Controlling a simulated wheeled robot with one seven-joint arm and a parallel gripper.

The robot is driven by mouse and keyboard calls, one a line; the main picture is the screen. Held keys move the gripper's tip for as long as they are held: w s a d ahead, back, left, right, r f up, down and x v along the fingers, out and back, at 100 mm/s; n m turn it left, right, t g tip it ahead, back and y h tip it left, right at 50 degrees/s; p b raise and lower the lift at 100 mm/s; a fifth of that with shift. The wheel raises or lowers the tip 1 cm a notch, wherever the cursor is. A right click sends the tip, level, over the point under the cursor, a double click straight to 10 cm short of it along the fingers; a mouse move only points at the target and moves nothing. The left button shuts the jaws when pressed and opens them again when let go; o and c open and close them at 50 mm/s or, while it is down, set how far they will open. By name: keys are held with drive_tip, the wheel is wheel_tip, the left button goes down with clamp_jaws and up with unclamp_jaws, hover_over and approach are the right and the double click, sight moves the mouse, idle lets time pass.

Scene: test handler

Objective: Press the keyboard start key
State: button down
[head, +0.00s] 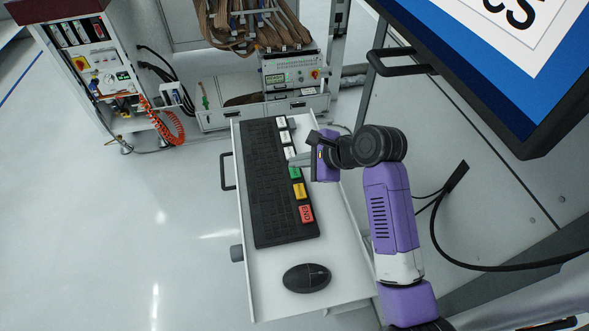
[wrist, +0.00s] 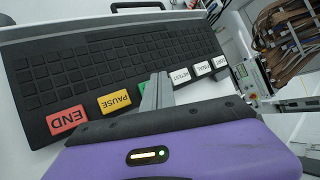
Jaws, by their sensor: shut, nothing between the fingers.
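The black keyboard (head: 264,190) lies on a white pull-out tray and carries a column of coloured keys along its right side. The green key (head: 296,172) sits between a white key and the yellow key. In the wrist view the green key (wrist: 143,89) is mostly hidden behind my fingers, and its label cannot be read. No label clearly reads as start. My gripper (head: 291,161) is shut and empty, its fingertips over the keyboard beside the green key. In the wrist view my gripper (wrist: 160,78) points across the key row; contact cannot be told.
The yellow PAUSE key (wrist: 119,100), red END key (wrist: 66,119) and white RETEST key (wrist: 180,77) are close to the fingers. A black mouse (head: 306,278) lies on the tray (head: 262,298). A monitor (head: 540,125) overhangs at upper right.

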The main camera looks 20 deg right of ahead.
sight(298, 172)
drive_tip(key=shift+f, duration=0.15)
drive_tip(key=shift+f, duration=0.25)
drive_tip(key=shift+f, duration=0.4)
idle(0.6)
drive_tip(key=shift+r+p, duration=0.15)
drive_tip(key=shift+p, duration=0.3)
drive_tip(key=shift+r+p, duration=0.75)
drive_tip(key=shift+p, duration=0.3)
drive_tip(key=shift+r, duration=0.1)
wheel_tip(298, 172, up, 5)
drive_tip(key=p, duration=0.6)
idle(0.3)
